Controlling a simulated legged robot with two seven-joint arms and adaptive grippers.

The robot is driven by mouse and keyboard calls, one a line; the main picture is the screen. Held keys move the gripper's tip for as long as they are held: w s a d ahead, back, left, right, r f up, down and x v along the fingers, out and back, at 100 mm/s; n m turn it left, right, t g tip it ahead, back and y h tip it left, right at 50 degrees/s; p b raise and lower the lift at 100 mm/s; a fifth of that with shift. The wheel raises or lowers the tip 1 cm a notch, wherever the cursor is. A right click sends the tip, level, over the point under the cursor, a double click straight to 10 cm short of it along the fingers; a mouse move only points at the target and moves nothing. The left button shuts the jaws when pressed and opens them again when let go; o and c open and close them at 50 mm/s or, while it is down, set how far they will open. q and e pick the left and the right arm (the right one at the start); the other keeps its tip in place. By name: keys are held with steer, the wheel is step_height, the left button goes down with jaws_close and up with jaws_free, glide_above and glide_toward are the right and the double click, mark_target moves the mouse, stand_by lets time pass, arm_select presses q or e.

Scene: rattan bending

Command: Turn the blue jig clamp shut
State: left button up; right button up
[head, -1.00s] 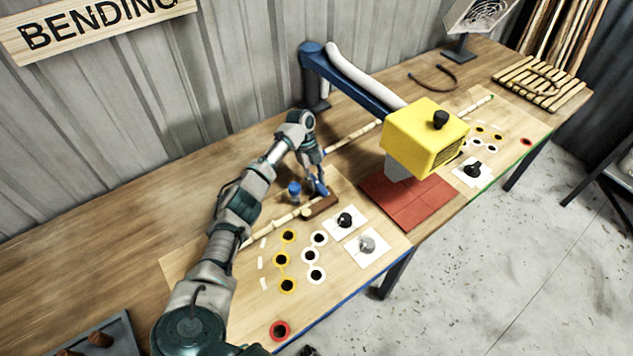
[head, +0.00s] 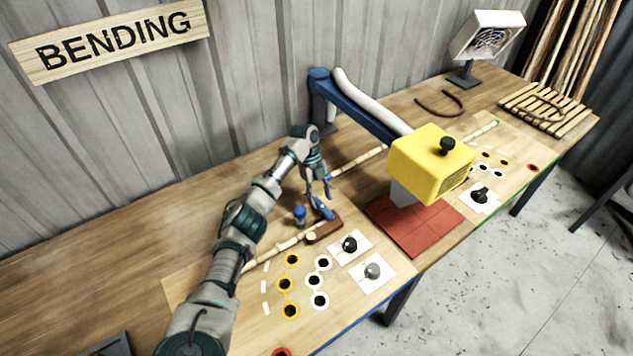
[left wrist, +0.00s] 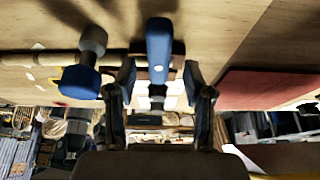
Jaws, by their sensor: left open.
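The blue jig clamp's lever (head: 323,209) lies at the end of a pale rattan pole (head: 285,245), beside a brown block (head: 325,233). A blue-topped post (head: 299,215) stands just left of it. My left gripper (head: 319,188) is open above and slightly behind the lever, pointing down. In the left wrist view the blue lever (left wrist: 158,50) lines up with the gap between the open fingertips (left wrist: 158,78), and the blue post (left wrist: 85,75) is to the left. I cannot tell whether a finger touches the lever. My right gripper is not in view.
A yellow box (head: 430,163) on a blue arm (head: 365,108) overhangs a red mat (head: 415,222) to the right. Black and grey knobs (head: 350,244) on white plates and ringed holes (head: 290,260) lie in front. The left part of the bench is mostly clear.

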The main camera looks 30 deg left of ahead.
arm_select(q)
steer(key=v, duration=0.9)
steer(key=shift+w, duration=0.1)
